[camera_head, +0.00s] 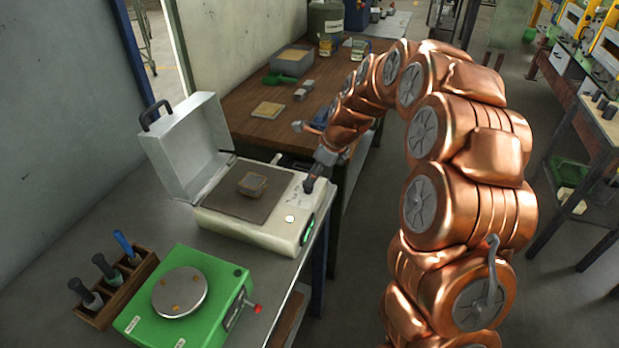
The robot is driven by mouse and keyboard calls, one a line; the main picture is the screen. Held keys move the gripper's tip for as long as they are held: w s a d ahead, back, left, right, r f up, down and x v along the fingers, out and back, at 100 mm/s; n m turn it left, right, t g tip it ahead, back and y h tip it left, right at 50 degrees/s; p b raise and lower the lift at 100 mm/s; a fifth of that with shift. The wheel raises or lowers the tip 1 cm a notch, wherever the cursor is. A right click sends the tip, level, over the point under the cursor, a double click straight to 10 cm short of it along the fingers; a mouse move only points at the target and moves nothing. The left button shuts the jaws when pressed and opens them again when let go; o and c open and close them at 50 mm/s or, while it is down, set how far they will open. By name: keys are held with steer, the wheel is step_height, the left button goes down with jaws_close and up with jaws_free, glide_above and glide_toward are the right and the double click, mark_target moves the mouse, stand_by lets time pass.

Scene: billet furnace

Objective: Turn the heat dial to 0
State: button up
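The cream billet furnace (255,233) stands on the grey bench with its silver lid (187,146) open. My gripper (311,180) is at the right end of the furnace's top panel, pointing down. A small dark piece shows at its tip, on or just above the panel. I cannot tell whether this is the heat dial or my fingertips, so the dial's setting cannot be read. A round white button (290,218) and a green-lit display (307,229) are at the furnace's front right.
A green hotplate-like device (215,283) with a round metal plate and red knob stands in front. A wooden rack (121,289) holds tools at the left. A wooden table (250,124) with boxes and small blocks is behind. My copper arm reaches in from the right over clear floor.

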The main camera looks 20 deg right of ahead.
mark_target(308, 188)
steer(key=shift+p+x, duration=0.4)
steer(key=shift+x, duration=1.2)
steer(key=shift+c, duration=0.4)
jaws_close()
